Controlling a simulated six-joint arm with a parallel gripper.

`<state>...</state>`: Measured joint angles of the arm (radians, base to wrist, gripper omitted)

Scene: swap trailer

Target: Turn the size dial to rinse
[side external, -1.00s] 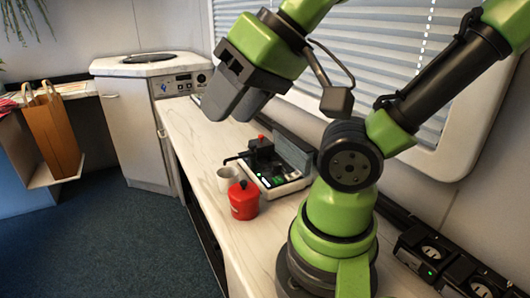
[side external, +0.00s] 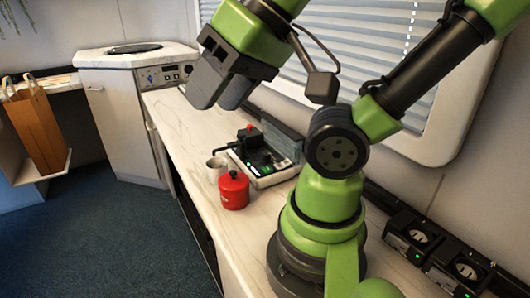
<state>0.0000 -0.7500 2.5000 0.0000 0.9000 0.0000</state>
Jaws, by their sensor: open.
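A small coffee machine (side external: 281,176) stands on the counter, with a dark upper part, a red piece on top and a small lit green display. I cannot make out a size dial or its setting at this scale. A metal cup (side external: 215,168) stands in front of the machine, to its left. My gripper (side external: 218,98) is open and empty, in the air above the counter. In the picture it is up and left of the machine, clearly apart from it.
A red canister (side external: 233,190) stands on the white marble counter (side external: 180,125), close in front of the machine. A panel with knobs (side external: 165,75) is at the far end. A window with blinds (side external: 365,60) is behind. Sockets (side external: 418,236) line the right wall.

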